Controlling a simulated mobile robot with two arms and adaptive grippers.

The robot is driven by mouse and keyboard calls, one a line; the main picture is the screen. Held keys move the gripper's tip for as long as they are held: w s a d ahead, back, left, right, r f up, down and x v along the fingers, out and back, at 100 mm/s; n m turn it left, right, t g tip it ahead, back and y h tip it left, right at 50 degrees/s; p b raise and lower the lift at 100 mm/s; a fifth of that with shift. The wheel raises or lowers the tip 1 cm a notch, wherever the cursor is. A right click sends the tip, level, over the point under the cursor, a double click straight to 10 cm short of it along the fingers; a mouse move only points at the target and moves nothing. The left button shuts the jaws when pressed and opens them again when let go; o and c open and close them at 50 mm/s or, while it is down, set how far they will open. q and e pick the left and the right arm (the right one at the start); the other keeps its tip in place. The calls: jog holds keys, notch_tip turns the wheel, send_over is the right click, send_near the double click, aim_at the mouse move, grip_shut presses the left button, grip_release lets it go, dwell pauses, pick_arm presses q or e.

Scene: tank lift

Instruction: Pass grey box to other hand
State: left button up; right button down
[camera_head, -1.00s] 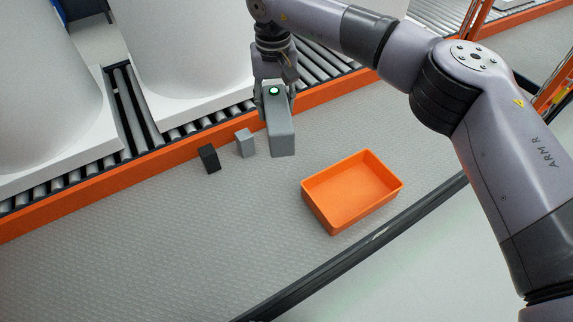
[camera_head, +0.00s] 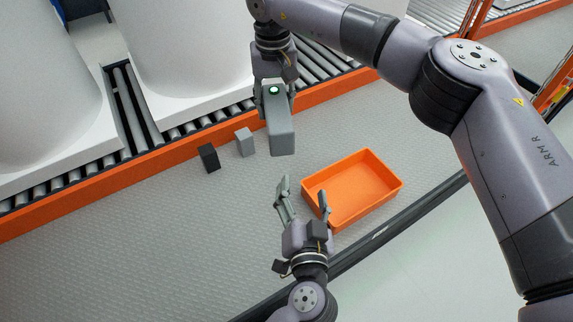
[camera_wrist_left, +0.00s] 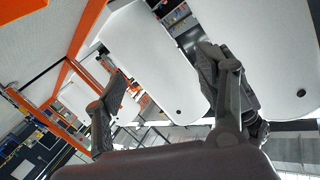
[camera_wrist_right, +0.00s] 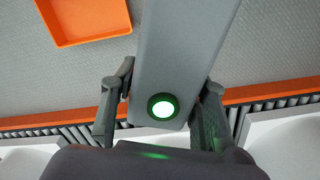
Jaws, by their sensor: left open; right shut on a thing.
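The grey box (camera_head: 281,132) is a long block with a glowing green-ringed light at its upper end. My right gripper (camera_head: 273,88) is shut on that end and holds the box above the grey mat. In the right wrist view the grey box (camera_wrist_right: 182,50) sits between both fingers of the right gripper (camera_wrist_right: 163,108). My left gripper (camera_head: 304,192) is open and empty below the box's free end, apart from it. In the left wrist view the left gripper (camera_wrist_left: 165,85) has its fingers spread with nothing between them.
An orange tray (camera_head: 393,187) stands empty on the mat, close to the right of my left gripper. A small black block (camera_head: 209,158) and a small grey block (camera_head: 245,143) stand left of the held box. An orange rail (camera_head: 130,172) and rollers run behind.

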aim_at(278, 120)
pick_arm(q)
jog(key=s+a+r+n+t+y, duration=0.15)
jog(key=a+r+n, duration=0.25)
jog(key=r+n, duration=0.5)
jog(key=w, duration=0.4)
jog(key=w+a+r+m, duration=0.1)
jog(key=w, duration=0.3)
jog(key=w+r+m, duration=0.1)
jog(key=w, duration=0.3)
jog(key=shift+a+y, duration=0.35)
jog(key=shift+a, duration=0.05)
jog(key=shift+c, duration=0.2)
jog(key=c, duration=1.3)
jog(key=shift+c, duration=1)
pick_arm(e)
jog(key=c, duration=0.8)
grip_release()
jog(key=shift+c, duration=0.2)
jog(key=shift+r, duration=0.1)
